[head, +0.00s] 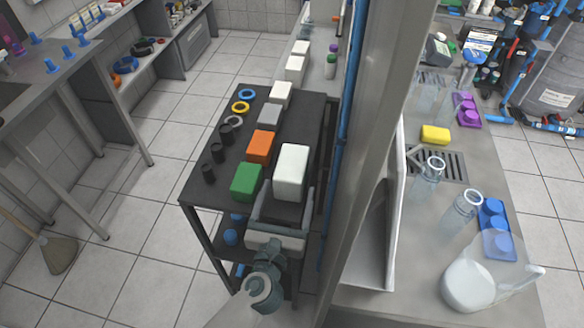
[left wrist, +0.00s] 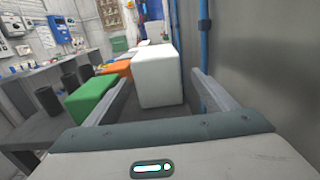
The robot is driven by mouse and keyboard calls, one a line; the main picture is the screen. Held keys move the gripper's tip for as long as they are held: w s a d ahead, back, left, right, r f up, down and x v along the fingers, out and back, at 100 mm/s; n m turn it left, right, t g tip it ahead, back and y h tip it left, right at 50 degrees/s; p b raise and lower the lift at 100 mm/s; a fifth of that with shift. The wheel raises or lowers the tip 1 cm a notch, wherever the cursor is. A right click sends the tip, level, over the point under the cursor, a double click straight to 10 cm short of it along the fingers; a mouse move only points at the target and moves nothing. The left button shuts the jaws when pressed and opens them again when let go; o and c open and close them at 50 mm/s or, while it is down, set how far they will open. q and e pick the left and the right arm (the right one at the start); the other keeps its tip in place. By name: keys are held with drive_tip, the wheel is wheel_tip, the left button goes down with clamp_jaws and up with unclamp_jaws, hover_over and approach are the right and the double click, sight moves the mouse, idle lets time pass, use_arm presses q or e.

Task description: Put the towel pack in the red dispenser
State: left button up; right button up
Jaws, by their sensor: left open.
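A tall white block (head: 291,172), which looks like the towel pack, stands upright on the near end of a dark cart. My left gripper (head: 284,192) is open at the cart's near end, its fingers pointing toward the block. In the left wrist view the white block (left wrist: 158,78) stands between the two spread fingers, with a gap on each side. It is not gripped. I cannot make out a red dispenser in either view. My right gripper is not in view.
On the dark cart top (head: 212,188), a green block (head: 246,182) and an orange block (head: 261,145) stand close left of the white one. Several black cups line the left edge. A grey partition (head: 365,140) rises close on the right.

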sight(292, 170)
use_arm(q)
drive_tip(key=shift+w+d, duration=0.2)
drive_tip(key=shift+w, duration=0.85)
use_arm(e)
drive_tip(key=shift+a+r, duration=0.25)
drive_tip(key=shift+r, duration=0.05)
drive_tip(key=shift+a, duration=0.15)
use_arm(q)
drive_tip(key=w, duration=0.1)
drive_tip(key=w+p, duration=0.1)
drive_tip(key=w+r+p, duration=0.1)
drive_tip(key=w, duration=0.1)
drive_tip(key=shift+w+d, duration=0.1)
drive_tip(key=shift+d, duration=0.15)
drive_tip(key=shift+w+d+f, duration=0.15)
drive_tip(key=shift+w+f, duration=0.05)
drive_tip(key=shift+w, duration=0.3)
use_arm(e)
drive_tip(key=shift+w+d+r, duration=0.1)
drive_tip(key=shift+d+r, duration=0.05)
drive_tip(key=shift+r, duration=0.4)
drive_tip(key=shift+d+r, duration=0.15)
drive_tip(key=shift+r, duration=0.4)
use_arm(q)
drive_tip(key=c, duration=1.3)
drive_tip(key=shift+r, duration=0.15)
drive_tip(key=shift+c, duration=0.2)
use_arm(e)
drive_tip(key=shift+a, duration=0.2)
